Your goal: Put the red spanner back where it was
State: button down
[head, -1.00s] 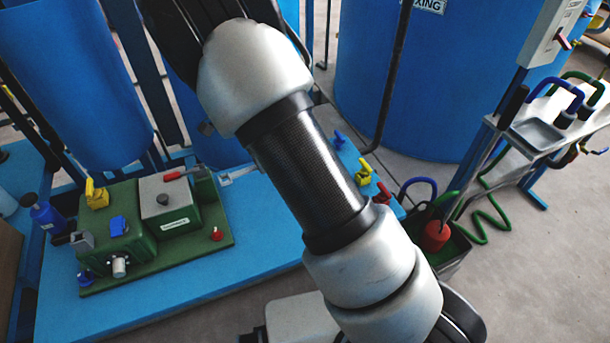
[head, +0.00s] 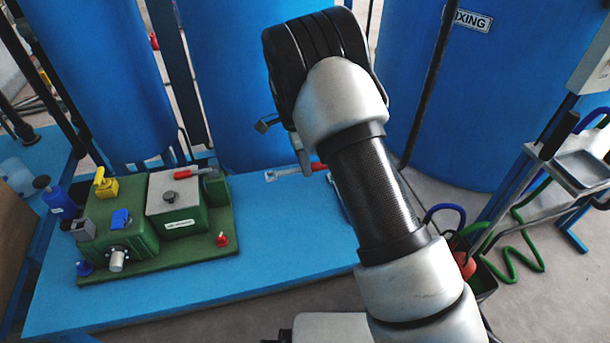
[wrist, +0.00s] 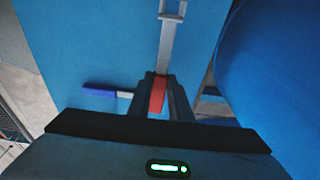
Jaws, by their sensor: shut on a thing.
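The red spanner (wrist: 157,96) has a red handle and a grey shaft with an open, forked head. In the wrist view its handle is between the two fingers of my gripper (wrist: 158,86), which is shut on it, and the shaft points away up the picture. In the head view the spanner (head: 318,166) shows beside my gripper (head: 304,163), with its grey head to the left, over the back part of the blue bench (head: 270,235). I cannot tell whether it touches the bench. My arm hides part of its handle.
A green machine (head: 125,235) with a red-handled lever (head: 192,173) stands on the bench's left. Large blue tanks (head: 250,80) rise behind. A blue-handled tool (wrist: 100,90) lies left of my gripper in the wrist view. The bench's middle front is clear.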

jog(key=shift+f, duration=1.8)
jog(key=shift+f+b, duration=0.1)
jog(key=shift+b, duration=0.25)
jog(key=shift+f+b, duration=0.35)
jog(key=shift+f, duration=0.15)
jog(key=c, duration=1.6)
grip_release()
